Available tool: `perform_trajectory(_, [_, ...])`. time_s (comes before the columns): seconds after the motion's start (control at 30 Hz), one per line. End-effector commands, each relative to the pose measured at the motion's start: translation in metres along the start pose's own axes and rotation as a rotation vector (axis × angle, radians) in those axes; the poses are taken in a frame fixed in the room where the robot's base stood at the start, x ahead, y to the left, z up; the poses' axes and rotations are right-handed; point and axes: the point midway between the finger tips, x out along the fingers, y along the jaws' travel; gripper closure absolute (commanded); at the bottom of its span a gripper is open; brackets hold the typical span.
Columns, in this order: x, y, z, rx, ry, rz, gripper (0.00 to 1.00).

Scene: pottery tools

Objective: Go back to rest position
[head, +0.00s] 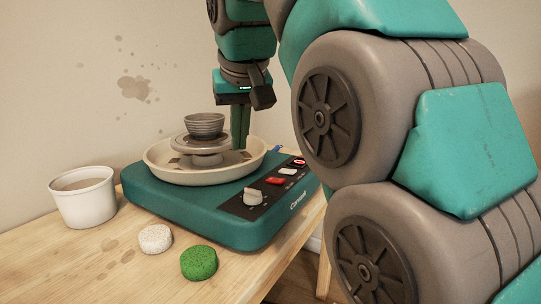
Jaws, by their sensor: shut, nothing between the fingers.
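My gripper (240,128) points down at the right side of the pottery wheel, with its fingers together and nothing seen between them. The fingertips are close to the right of the grey ridged bowl (204,124), apart from it in the picture. The bowl stands upright on the round wheel head (201,160) inside a cream splash pan (163,171). The teal wheel base (168,208) has a dark control panel with a knob (253,196) and a red switch (275,181). My arm hides the right part of the scene.
A white bucket (84,207) with brownish contents stands left of the wheel. A white speckled sponge (155,239) and a green sponge (199,263) lie in front on the wooden table (85,267). The front left of the table is clear. A stained wall stands behind.

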Motion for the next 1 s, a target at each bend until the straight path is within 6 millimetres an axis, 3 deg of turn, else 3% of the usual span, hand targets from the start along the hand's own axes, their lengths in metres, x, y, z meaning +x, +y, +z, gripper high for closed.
perform_trajectory(0.27, [0.03, 0.036, 0.041, 0.042, -0.092, 0.031, 1.0])
perform_trajectory(0.47, [0.064, 0.071, 0.098, 0.09, -0.192, 0.054, 1.0])
perform_trajectory(0.7, [0.102, 0.101, 0.184, 0.15, -0.315, 0.066, 1.0])
perform_trajectory(1.0, [0.144, 0.118, 0.309, 0.224, -0.463, 0.062, 1.0])
